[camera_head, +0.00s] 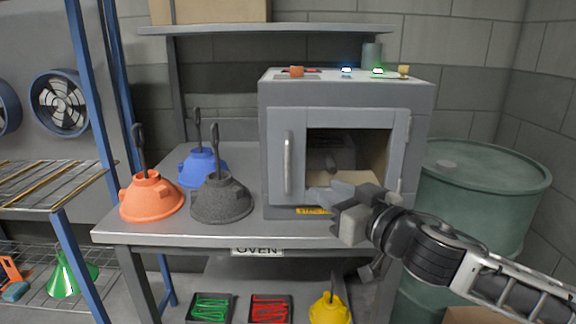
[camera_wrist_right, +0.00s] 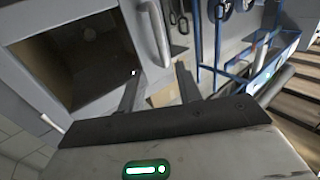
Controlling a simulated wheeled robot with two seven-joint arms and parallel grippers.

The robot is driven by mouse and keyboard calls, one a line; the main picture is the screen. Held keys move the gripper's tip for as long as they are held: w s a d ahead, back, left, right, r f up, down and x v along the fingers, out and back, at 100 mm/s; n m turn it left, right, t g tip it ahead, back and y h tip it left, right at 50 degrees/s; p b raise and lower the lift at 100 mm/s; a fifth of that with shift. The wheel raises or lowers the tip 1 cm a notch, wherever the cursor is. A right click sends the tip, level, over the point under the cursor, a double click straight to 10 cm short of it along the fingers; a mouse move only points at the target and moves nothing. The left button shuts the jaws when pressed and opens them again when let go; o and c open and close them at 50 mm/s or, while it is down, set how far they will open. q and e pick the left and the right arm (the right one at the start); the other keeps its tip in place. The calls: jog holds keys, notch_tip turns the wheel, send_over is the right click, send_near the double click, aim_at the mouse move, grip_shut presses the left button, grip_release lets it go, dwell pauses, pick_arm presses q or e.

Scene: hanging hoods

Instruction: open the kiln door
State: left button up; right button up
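The kiln (camera_head: 345,92) is a grey box on the metal table, with a front door (camera_head: 297,118) that looks closed. The door has a large window and a vertical bar handle (camera_head: 288,163) on its left side. The handle also shows in the right wrist view (camera_wrist_right: 157,33), beyond the fingertips and roughly in line with the gap between them. My right gripper (camera_head: 335,205) is in front of the door's lower part, right of and below the handle. Its fingers (camera_wrist_right: 160,80) are apart with nothing between them. My left gripper is not in view.
An orange hood (camera_head: 151,197), a blue hood (camera_head: 201,166) and a dark grey hood (camera_head: 221,200) stand on the table (camera_head: 180,234) left of the kiln. A green drum (camera_head: 480,195) stands at right. A blue-post rack is at left.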

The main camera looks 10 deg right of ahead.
aim_at(290, 167)
jog(key=p+x, duration=0.1)
jog(key=x, duration=1.3)
jog(key=shift+p, duration=0.3)
grip_shut()
